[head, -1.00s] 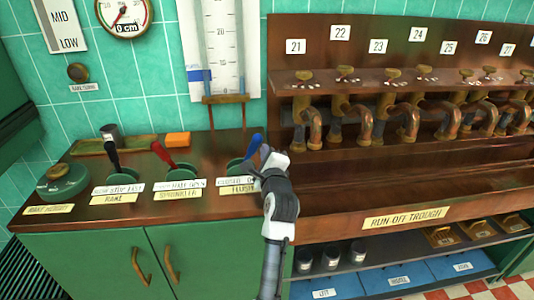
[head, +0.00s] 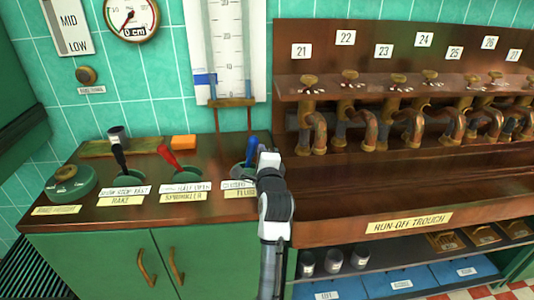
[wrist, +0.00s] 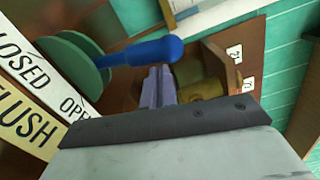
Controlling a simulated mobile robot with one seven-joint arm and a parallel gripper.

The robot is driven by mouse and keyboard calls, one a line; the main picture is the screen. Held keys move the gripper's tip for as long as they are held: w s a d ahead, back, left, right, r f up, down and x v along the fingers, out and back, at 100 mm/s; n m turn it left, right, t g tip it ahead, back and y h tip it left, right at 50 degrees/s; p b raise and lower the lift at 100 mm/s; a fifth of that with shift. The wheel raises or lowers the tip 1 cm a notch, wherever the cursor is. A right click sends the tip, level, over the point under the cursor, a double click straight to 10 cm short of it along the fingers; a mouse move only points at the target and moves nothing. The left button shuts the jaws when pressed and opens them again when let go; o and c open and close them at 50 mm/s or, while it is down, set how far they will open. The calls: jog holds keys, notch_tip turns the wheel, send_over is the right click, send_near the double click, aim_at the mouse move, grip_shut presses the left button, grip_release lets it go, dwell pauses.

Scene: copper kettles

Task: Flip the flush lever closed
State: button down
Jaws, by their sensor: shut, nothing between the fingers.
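The flush lever has a blue handle (head: 251,149) on a round green base, behind the FLUSH label (head: 240,194) at the right end of the counter. It stands close to upright with a slight lean to the right. My gripper (head: 266,160) is just right of the handle and partly covers the base and label. In the wrist view the blue handle (wrist: 150,52) runs across just beyond my shut, empty fingers (wrist: 158,86). They look very close to it; I cannot tell if they touch. The CLOSED plate (wrist: 25,62) lies left of the OPEN wording.
A red sprinkler lever (head: 168,157) and a black rake lever (head: 119,158) stand to the left. An orange block (head: 183,142) lies behind them. A gauge board (head: 228,60) rises behind the flush lever. Pipes and taps (head: 318,128) are to the right.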

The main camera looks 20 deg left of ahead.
aim_at(249, 147)
jog(key=a+n, duration=0.1)
jog(key=s+a+n, duration=0.1)
jog(key=a+r+n+p, duration=0.1)
jog(key=shift+s+n, duration=0.35)
jog(key=shift+n, duration=0.05)
jog(key=shift+s+a+n, duration=0.5)
jog(key=shift+a+n, duration=0.3)
jog(key=shift+n, duration=0.2)
jog(key=shift+s+a+n, duration=0.45)
jog(key=shift+a+n, duration=0.3)
jog(key=shift+n, duration=0.25)
jog(key=shift+f, duration=0.1)
